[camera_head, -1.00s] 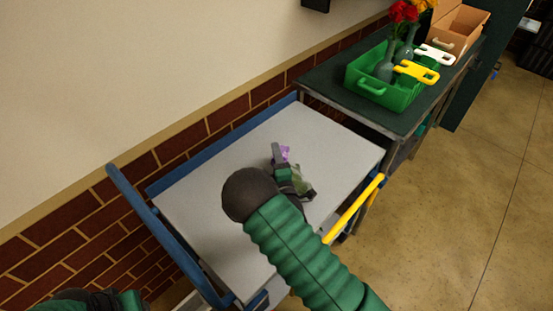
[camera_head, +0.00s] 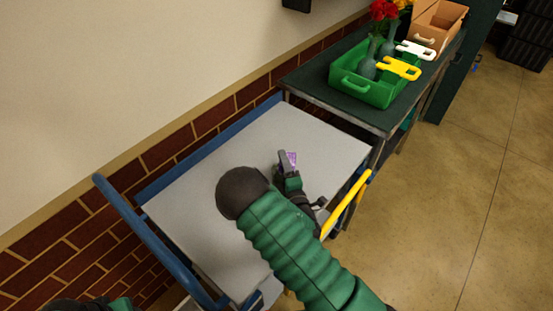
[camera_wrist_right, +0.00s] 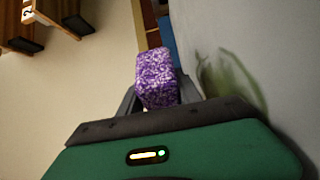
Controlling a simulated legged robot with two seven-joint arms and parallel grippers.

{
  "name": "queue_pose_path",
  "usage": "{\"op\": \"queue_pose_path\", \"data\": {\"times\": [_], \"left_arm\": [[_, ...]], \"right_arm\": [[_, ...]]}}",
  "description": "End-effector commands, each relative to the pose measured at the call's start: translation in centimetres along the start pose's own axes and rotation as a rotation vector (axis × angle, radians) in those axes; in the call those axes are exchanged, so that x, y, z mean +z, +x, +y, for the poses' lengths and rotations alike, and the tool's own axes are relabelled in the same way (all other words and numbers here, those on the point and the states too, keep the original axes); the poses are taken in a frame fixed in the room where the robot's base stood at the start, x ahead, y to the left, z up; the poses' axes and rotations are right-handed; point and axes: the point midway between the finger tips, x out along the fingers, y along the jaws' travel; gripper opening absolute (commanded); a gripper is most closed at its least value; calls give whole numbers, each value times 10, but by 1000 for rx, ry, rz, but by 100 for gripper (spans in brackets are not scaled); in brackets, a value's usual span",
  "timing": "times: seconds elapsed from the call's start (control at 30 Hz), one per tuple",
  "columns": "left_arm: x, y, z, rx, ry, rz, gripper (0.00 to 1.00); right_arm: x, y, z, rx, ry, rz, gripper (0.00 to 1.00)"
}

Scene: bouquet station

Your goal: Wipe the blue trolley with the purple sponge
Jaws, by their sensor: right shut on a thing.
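The blue trolley (camera_head: 180,212) has a light grey flat top, a blue raised back edge and a blue push handle (camera_head: 150,228) on its left. My right gripper (camera_head: 288,161) is over the right half of the trolley top, shut on the purple sponge (camera_head: 292,158). In the right wrist view the speckled purple sponge (camera_wrist_right: 155,75) sits between the two fingers, with the grey trolley top at the right. I cannot tell whether the sponge touches the top. My right forearm hides the trolley's front middle. Part of my left arm shows at the bottom left; its gripper does not.
A dark green table (camera_head: 305,82) stands beyond the trolley, holding a green crate (camera_head: 352,92) with vases, flowers and yellow and white tools. A cardboard box (camera_head: 435,28) is behind it. A yellow bar (camera_head: 347,203) runs along the trolley's right side. A brick wall borders the back.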

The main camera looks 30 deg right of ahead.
Motion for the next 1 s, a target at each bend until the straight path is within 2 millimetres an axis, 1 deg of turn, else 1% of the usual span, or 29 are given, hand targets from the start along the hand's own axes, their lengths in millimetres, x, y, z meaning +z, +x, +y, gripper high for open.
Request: {"op": "queue_pose_path", "data": {"times": [0.1,0.27,0.53,0.77,1.0], "left_arm": [[0,-1,0,0,0,0,41],[0,-1,0,0,0,0,41],[0,-2,0,0,0,0,41],[0,-2,0,0,0,0,41],[0,-1,0,0,0,0,41]], "right_arm": [[6,-7,0,-1,0,-1,8],[9,-12,1,0,-1,0,8],[26,-34,2,-1,-1,-1,8],[32,-43,2,0,-1,-1,8],[47,-63,3,-2,-1,-1,8]]}}
